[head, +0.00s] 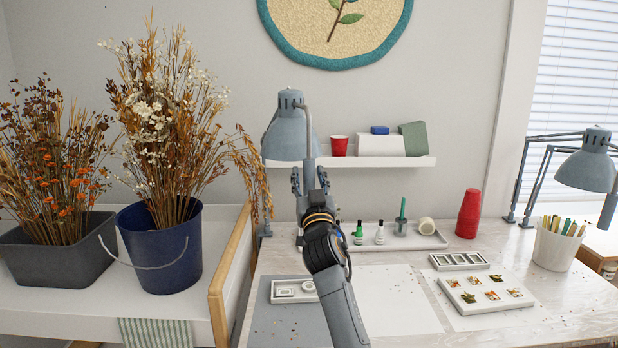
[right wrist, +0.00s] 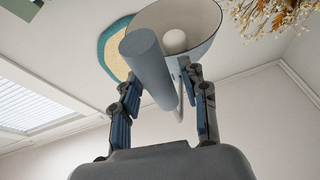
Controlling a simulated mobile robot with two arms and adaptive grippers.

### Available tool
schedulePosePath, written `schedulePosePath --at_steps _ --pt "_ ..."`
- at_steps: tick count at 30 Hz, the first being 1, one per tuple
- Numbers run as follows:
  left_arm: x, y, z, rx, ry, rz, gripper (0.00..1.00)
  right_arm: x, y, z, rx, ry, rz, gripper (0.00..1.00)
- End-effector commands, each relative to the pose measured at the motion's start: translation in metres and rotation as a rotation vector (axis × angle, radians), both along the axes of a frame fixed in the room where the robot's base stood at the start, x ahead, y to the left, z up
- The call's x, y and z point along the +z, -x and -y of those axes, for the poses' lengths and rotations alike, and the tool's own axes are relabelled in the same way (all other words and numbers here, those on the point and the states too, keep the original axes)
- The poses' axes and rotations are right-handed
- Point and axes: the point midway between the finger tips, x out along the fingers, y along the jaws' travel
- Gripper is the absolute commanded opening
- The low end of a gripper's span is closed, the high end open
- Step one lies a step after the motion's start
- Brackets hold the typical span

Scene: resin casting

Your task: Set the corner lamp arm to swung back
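A grey-blue desk lamp (head: 289,134) stands at the back left of the worktable, its shade hanging high before the wall shelf. My right gripper (head: 309,176) is raised just below and right of the shade, fingers apart. In the right wrist view, a grey-blue cylindrical lamp part (right wrist: 147,62) lies between the fingers of the right gripper (right wrist: 162,78), with a gap at the right finger. The open shade (right wrist: 203,30) and its bulb show beyond. The lamp's lower arm is mostly hidden. My left gripper is out of view.
A second grey lamp (head: 588,171) stands at the right. A white tray (head: 430,241) with bottles, red cups (head: 468,214) and a mold tray (head: 505,306) are on the table. A blue bucket (head: 160,253) of dried flowers is at the left. The wall shelf (head: 385,161) is close behind my gripper.

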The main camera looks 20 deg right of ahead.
Motion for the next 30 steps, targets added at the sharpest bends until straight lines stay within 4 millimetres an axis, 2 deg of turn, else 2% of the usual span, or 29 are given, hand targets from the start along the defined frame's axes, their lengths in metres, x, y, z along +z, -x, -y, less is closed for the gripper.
schedulePosePath --at_steps 1,5,6,13,17,23,30 --pt "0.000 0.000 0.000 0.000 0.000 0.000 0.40 0.000 0.000 0.000 0.000 0.000 0.000 0.28" --pt "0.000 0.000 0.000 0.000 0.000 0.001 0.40 0.000 0.000 0.000 0.000 0.000 0.000 0.02" --pt "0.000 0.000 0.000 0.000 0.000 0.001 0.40 0.000 0.000 0.000 0.000 0.000 0.000 0.00" --pt "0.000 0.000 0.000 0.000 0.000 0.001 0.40 0.000 0.000 0.002 -0.001 0.000 -0.001 0.00" --pt "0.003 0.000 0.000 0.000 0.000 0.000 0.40 0.001 0.000 0.011 -0.003 0.002 -0.001 0.00" --pt "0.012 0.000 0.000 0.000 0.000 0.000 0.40 0.002 -0.003 0.049 -0.006 0.005 -0.003 0.00" --pt "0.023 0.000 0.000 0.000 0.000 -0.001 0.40 0.002 -0.014 0.115 -0.009 0.003 -0.005 0.00"
